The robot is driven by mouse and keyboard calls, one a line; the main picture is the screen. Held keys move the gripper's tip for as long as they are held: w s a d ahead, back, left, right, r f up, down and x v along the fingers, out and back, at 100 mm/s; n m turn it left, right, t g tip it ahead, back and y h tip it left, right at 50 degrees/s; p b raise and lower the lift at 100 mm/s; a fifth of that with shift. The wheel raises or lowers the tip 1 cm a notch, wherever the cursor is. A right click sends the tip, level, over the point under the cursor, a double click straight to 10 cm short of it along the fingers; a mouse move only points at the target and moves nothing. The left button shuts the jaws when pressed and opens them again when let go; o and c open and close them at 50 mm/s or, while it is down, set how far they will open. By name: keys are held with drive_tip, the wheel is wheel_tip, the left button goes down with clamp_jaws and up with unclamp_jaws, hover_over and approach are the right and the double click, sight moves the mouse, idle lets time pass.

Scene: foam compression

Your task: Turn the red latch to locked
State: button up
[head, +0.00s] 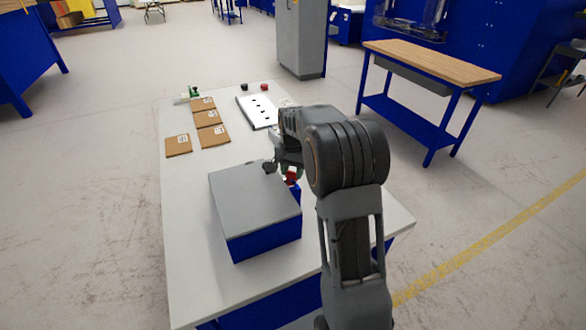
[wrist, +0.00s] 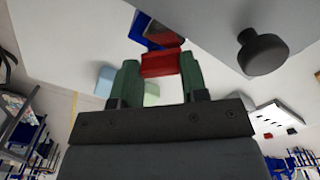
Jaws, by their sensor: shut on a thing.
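A blue box with a flat grey lid (head: 252,190) sits on the white table. The red latch (head: 292,176) is on the box's right side, mostly hidden behind my arm in the head view. In the wrist view the red latch (wrist: 160,64) lies between the two green fingers of my gripper (wrist: 160,72), which is shut on it. Blue parts of the box show just beyond the latch. I cannot tell from these views whether the latch is at locked. A dark round knob (wrist: 262,52) stands on the lid beside the gripper.
Several brown cardboard squares (head: 178,145) lie on the white table (head: 185,260) beyond the box. A white panel with dark holes (head: 257,112) lies farther back, near small black and red pieces (head: 264,86). A wood-topped bench (head: 430,62) stands apart at right.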

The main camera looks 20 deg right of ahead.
sight(293, 173)
drive_tip(key=n, duration=0.4)
drive_tip(key=shift+s+a+p, duration=0.1)
drive_tip(key=shift+p, duration=0.2)
drive_tip(key=n, duration=0.5)
drive_tip(key=shift+s, duration=0.15)
drive_tip(key=shift+n, duration=0.3)
drive_tip(key=o, duration=0.9)
wheel_tip(293, 173, up, 14)
drive_tip(key=shift+f+p, duration=0.1)
drive_tip(key=shift+p, duration=0.2)
